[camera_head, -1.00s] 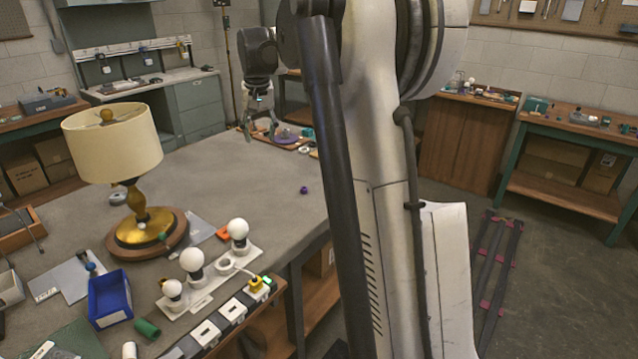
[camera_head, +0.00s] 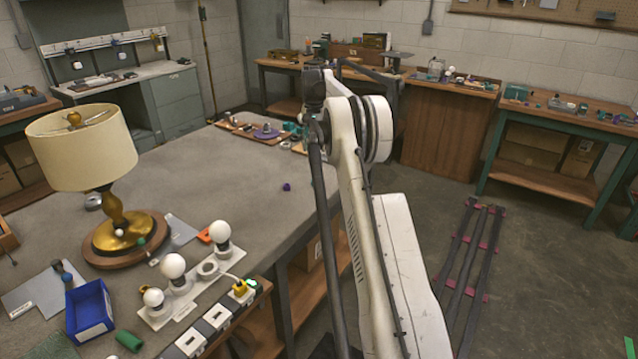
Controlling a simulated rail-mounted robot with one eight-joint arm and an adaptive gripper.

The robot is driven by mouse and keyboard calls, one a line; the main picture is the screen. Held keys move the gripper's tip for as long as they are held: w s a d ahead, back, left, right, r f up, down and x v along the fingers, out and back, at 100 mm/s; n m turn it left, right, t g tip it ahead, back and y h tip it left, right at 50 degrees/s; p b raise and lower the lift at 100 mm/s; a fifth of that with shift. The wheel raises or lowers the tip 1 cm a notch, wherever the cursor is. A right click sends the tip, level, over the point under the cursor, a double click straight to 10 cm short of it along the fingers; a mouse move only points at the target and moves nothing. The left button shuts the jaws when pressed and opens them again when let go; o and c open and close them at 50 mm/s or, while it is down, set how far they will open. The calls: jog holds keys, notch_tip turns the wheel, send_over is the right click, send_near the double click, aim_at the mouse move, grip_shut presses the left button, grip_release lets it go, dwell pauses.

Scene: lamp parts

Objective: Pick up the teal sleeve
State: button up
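A small teal piece (camera_head: 289,127) sits on a wooden tray at the far edge of the grey table, just left of my arm. It may be the teal sleeve, but it is too small to be sure. A green cylinder (camera_head: 128,340) lies beside the blue bin at the near left; it looks more green than teal. My arm reaches away across the right side of the table. Its dark far end is near the back edge, close to the tray. The gripper fingers cannot be made out, and my arm hides what lies behind it.
A lamp (camera_head: 85,175) stands on the left of the table (camera_head: 235,185). A blue bin (camera_head: 90,311) and a white strip with bulbs (camera_head: 183,303) are in front. A small purple piece (camera_head: 287,187) lies near the right edge. The table's middle is clear.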

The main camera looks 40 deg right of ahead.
send_over(315, 183)
jog(key=w+d, duration=0.1)
jog(key=w, duration=0.1)
notch_tip(315, 183, down, 8)
jog(key=shift+s+d+f, duration=0.1)
jog(key=shift+d+f, duration=0.05)
jog(key=shift+s+a+f, duration=0.15)
jog(key=shift+f, duration=1.25)
jog(key=shift+s+a+f, duration=0.1)
jog(key=shift+s+f, duration=0.05)
jog(key=shift+f, duration=1.2)
jog(key=shift+c, duration=0.3)
jog(key=c, duration=0.8)
